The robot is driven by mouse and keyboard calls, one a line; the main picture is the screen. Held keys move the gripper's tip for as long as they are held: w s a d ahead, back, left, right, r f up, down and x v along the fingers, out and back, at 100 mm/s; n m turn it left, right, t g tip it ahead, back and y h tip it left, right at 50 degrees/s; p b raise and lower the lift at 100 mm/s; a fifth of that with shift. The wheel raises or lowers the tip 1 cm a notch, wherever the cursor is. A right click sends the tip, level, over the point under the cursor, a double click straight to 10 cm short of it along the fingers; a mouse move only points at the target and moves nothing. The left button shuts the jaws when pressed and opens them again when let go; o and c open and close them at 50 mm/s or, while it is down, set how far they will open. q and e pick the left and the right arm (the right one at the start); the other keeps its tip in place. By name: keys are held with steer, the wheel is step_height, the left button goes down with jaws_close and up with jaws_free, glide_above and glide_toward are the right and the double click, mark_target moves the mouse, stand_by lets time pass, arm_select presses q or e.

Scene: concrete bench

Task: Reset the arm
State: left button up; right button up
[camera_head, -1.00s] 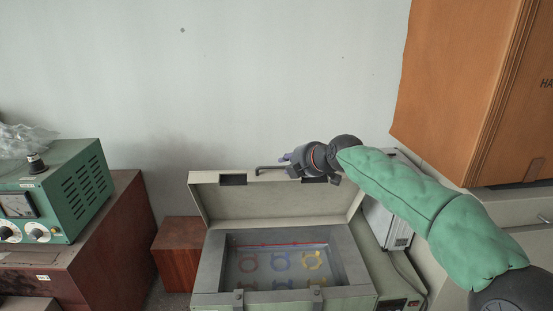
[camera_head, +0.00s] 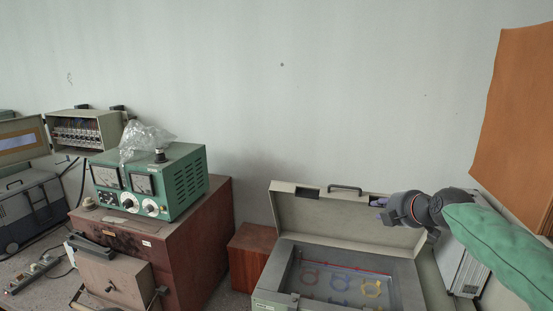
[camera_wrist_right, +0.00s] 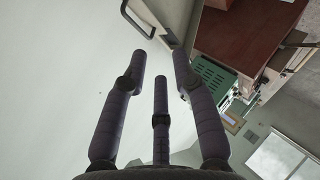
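My right arm, in a green sleeve, comes in from the right edge of the head view. Its dark gripper (camera_head: 384,207) is beside the raised lid of the grey case (camera_head: 340,211), near the lid's right end. Its fingers are mostly hidden or small there. In the right wrist view the gripper (camera_wrist_right: 160,70) has its dark fingers spread apart with nothing between them. The lid's handle (camera_wrist_right: 137,18) shows beyond the fingertips. My left gripper is in none of the current views.
The open case holds coloured ring shapes (camera_head: 340,283). A reddish-brown cabinet (camera_head: 205,235) bears a green meter box (camera_head: 180,180) and a clear plastic bag (camera_head: 145,140). A small wooden box (camera_head: 250,255) stands between cabinet and case.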

steer(key=s+a+f+m+g+b, duration=0.2)
steer(key=a+f+m+b, duration=0.15)
steer(key=f, duration=1.45)
steer(key=s+a+f+m+g+y+b, duration=0.1)
steer(key=a+f+m+g+b, duration=0.3)
steer(key=f, duration=1.3)
steer(key=s+a+f+m+t+b, duration=0.15)
steer(key=f+b, duration=0.45)
steer(key=f, duration=1.2)
steer(key=s+a+f+m+g+b, duration=0.25)
steer(key=s+f, duration=0.45)
steer(key=f, duration=0.4)
steer(key=s+a+f+m+g+b, duration=0.1)
steer(key=s+a+f+m+b, duration=0.25)
steer(key=s+f, duration=0.55)
arm_select(q)
step_height(320, 180, down, 26)
steer(key=b, duration=0.6)
steer(key=shift+s+r, duration=0.15)
steer(key=shift+r, duration=0.05)
arm_select(e)
steer(key=s+a+f+m+g, duration=0.1)
steer(key=s+f+m, duration=0.1)
steer(key=s+f, duration=0.5)
steer(key=s+a+f+m+g+y, duration=0.1)
steer(key=s+f+m+g, duration=0.1)
steer(key=s+f, duration=0.6)
steer(key=shift+s+a+f+m, duration=0.15)
steer(key=shift+a+m, duration=0.15)
steer(key=shift+a, duration=0.1)
